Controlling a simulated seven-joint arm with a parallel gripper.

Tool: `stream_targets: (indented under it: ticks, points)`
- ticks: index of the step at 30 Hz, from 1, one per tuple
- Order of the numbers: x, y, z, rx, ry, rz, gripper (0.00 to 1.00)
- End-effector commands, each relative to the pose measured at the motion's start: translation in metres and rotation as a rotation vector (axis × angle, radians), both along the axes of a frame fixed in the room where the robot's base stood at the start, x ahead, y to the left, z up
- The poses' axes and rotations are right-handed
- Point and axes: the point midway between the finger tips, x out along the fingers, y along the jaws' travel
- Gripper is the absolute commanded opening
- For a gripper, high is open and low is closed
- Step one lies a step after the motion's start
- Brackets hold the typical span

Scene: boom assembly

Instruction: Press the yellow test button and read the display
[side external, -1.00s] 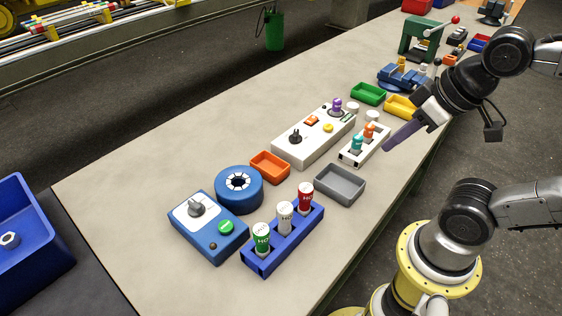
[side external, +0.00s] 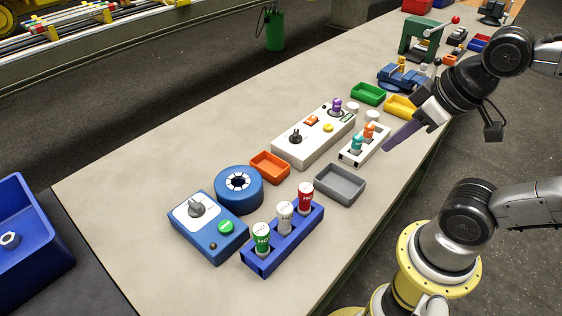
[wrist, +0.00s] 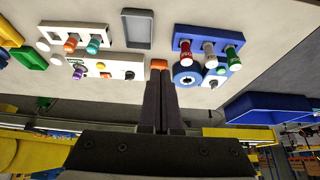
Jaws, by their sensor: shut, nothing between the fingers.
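The white test box (side external: 305,141) lies on the bench with a yellow button (side external: 328,128), an orange switch, a black knob and a purple plug in a socket. A small dark display (side external: 347,117) sits near the plug; its reading is too small to make out. The box also shows upside down in the wrist view (wrist: 118,66), with its yellow button (wrist: 100,66). My gripper (side external: 386,147) is shut and empty. It hangs right of the box, apart from the button, beyond the white holder. Its closed fingers (wrist: 160,78) also show in the wrist view.
A white holder (side external: 350,158) with teal and orange plugs stands between box and gripper. A grey tray (side external: 340,184), orange tray (side external: 269,166), green tray (side external: 368,93) and yellow tray (side external: 399,106) lie around.

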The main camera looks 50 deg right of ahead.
Motion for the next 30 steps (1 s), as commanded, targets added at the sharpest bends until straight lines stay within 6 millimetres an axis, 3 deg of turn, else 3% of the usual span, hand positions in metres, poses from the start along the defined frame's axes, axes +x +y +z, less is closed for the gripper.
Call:
stream_targets:
  ticks: [5, 8, 11, 15, 19, 25, 30]
  points:
    - [0.006, -0.001, 0.004, -0.007, -0.032, 0.002, 0.00]
    - [0.022, -0.008, 0.016, -0.052, -0.117, 0.013, 0.00]
    - [0.050, -0.020, 0.036, -0.138, -0.229, 0.040, 0.00]
    - [0.102, -0.044, 0.061, -0.294, -0.350, 0.083, 0.00]
    - [0.152, -0.067, 0.072, -0.426, -0.416, 0.146, 0.00]
    - [0.213, -0.098, 0.058, -0.548, -0.437, 0.260, 0.00]
    - [0.248, -0.129, 0.022, -0.581, -0.404, 0.347, 0.00]
